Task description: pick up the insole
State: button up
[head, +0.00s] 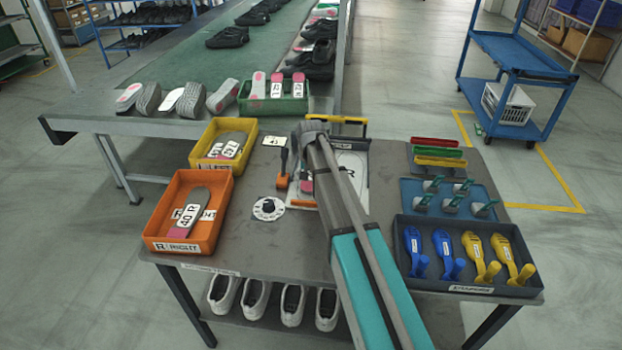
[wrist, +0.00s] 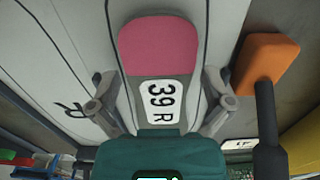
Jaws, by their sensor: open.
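An insole (wrist: 158,48) with a pink end and a white "39 R" label lies on a pale board (wrist: 55,55) with outlines and an "R". My gripper (wrist: 159,84) is open, with one finger on each side of the insole's grey labelled part. I see no clear contact; the lower end of the insole is hidden behind the gripper body. In the head view, my arm covers most of the board (head: 357,165), and a pink bit of the insole (head: 306,186) shows left of the arm. My fingertips are hidden there.
An orange bin (head: 158,222) and a yellow bin (head: 205,140) with insoles are at left. A dark tray (head: 465,278) of blue and yellow tools is at right.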

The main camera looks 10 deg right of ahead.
jog(key=c, duration=0.8)
jog(key=shift+r, duration=0.1)
notch_tip(320, 180, up, 3)
jog(key=p, duration=0.2)
jog(key=shift+f+p, duration=0.2)
jog(key=shift+p, duration=0.2)
jog(key=shift+s+d+r+p, duration=0.1)
jog(key=shift+s+r+p, duration=1.6)
jog(key=shift+s, duration=0.65)
jog(key=shift+s+a+r+p, duration=0.1)
jog(key=shift+s+r+p, duration=1.6)
jog(key=shift+s, duration=0.6)
jog(key=shift+s+d+r+p, duration=0.1)
jog(key=shift+s+r+p, duration=1.6)
jog(key=shift+s, duration=0.65)
